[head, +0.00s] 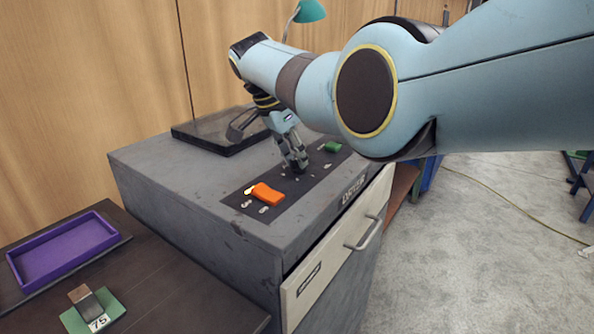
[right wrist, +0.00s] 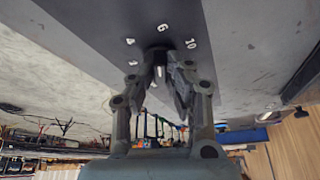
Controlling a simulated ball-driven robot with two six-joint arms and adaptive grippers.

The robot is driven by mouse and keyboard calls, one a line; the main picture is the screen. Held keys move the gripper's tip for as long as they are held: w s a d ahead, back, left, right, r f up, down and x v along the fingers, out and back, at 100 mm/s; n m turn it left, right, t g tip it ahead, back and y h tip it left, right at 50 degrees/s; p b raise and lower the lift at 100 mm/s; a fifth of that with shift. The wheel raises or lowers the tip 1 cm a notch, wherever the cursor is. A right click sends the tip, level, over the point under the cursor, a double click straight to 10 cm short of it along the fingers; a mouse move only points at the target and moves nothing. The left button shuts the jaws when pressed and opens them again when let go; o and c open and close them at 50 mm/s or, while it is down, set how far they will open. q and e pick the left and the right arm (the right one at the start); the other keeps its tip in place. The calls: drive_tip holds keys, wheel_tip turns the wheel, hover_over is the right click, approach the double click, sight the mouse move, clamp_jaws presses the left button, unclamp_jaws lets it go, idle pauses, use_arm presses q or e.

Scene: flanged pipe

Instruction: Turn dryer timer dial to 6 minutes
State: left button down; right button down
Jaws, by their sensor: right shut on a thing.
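The dark timer dial (right wrist: 157,52) sits on the black panel strip (right wrist: 110,30) of the grey cabinet. White numbers 4, 6 and 10 stand around it in the right wrist view, with the 6 (right wrist: 163,28) just beyond it. A white mark (right wrist: 159,72) shows between the fingers; I cannot tell exactly which number it points to. My right gripper (right wrist: 160,75) is shut on the dial. In the head view, the right gripper (head: 295,163) reaches down to the panel and mostly hides the dial. My left gripper is not in view.
An orange switch (head: 267,194) and a green one (head: 332,147) flank the dial on the panel. A dark flat lid-like piece (head: 225,133) lies behind. A purple tray (head: 65,252) and a green base marked 75 (head: 95,312) rest on the lower dark table.

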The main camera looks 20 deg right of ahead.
drive_tip(key=shift+f+m+g+b, duration=0.2)
drive_tip(key=shift+m+g+b, duration=0.1)
drive_tip(key=shift+m+b, duration=0.45)
drive_tip(key=c, duration=1.3)
unclamp_jaws()
drive_tip(key=shift+r, duration=0.15)
drive_tip(key=v, duration=1.1)
drive_tip(key=shift+a+r, duration=0.25)
drive_tip(key=shift+r, duration=0.1)
drive_tip(key=shift+f, duration=0.1)
